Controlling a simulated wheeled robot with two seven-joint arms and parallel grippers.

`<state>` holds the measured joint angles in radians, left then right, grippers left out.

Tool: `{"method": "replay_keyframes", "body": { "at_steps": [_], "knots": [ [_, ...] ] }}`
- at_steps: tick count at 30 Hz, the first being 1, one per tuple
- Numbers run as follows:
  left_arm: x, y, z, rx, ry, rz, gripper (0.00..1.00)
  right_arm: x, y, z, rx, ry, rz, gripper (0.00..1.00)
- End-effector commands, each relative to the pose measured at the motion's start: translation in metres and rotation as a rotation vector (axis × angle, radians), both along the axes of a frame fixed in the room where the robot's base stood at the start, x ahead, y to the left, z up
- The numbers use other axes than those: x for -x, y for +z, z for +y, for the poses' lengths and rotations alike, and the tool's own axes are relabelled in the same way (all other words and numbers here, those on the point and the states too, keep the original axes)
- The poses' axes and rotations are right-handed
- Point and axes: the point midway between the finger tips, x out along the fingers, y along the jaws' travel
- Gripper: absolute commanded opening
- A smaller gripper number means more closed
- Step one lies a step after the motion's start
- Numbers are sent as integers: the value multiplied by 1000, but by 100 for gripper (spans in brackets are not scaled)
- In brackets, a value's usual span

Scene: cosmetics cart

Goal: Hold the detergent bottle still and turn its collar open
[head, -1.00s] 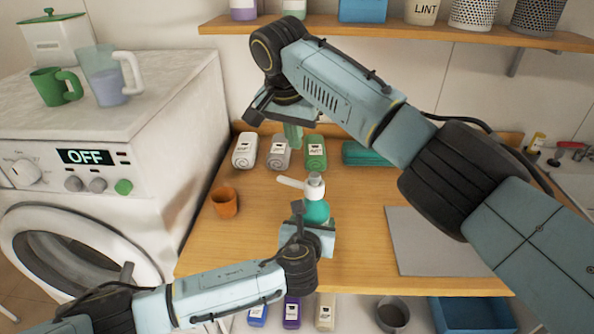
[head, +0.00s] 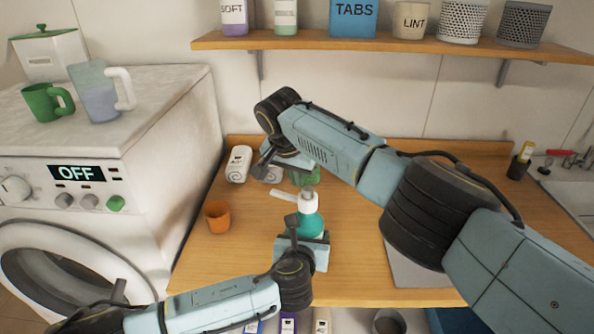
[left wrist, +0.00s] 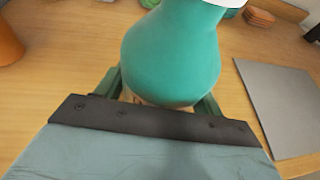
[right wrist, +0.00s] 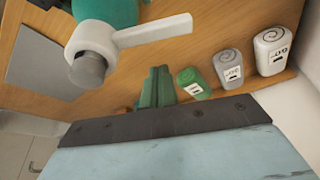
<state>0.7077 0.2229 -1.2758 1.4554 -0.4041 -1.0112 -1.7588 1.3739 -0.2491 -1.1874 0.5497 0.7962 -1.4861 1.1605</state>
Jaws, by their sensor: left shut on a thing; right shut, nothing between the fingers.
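The detergent bottle (head: 312,226) is teal with a white collar and a long white spout or lever pointing left; it stands upright on the wooden counter. My left gripper (head: 303,240) is shut on the bottle's body, and the teal body fills the left wrist view (left wrist: 172,52) between the fingers. The white collar (right wrist: 92,42) with its lever (right wrist: 152,32) and a grey tip shows in the right wrist view. My right gripper (right wrist: 157,88) is shut and empty, its green fingers together, behind and above the bottle, apart from the collar. Its fingertips are hidden in the head view.
An orange cup (head: 217,217) stands left of the bottle. Rolled towels, white (right wrist: 272,50), grey (right wrist: 229,66) and green (right wrist: 193,82), lie at the back. A grey mat (left wrist: 278,105) lies to the right. A shelf (head: 370,46) with containers hangs above; a washing machine (head: 110,170) stands left.

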Motion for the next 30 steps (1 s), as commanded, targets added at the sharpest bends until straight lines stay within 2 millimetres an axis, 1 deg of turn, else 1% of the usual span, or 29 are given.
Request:
{"method": "replay_keyframes", "body": {
  "at_steps": [13, 18, 26, 30],
  "knots": [
    [0, -2, 1, -2, 3, 4, 25, 26, 0, 10, 1, 1, 1, 0],
    [0, -2, 1, -3, 2, 4, 25, 30, -1, 11, 3, 0, 2, 0],
    [0, -2, 1, -1, 2, 4, 25, 30, 0, 11, 2, -1, 3, 0],
    [0, -2, 1, -1, 2, 4, 25, 32, -2, 12, 0, 30, 5, 0]
  ]
}}
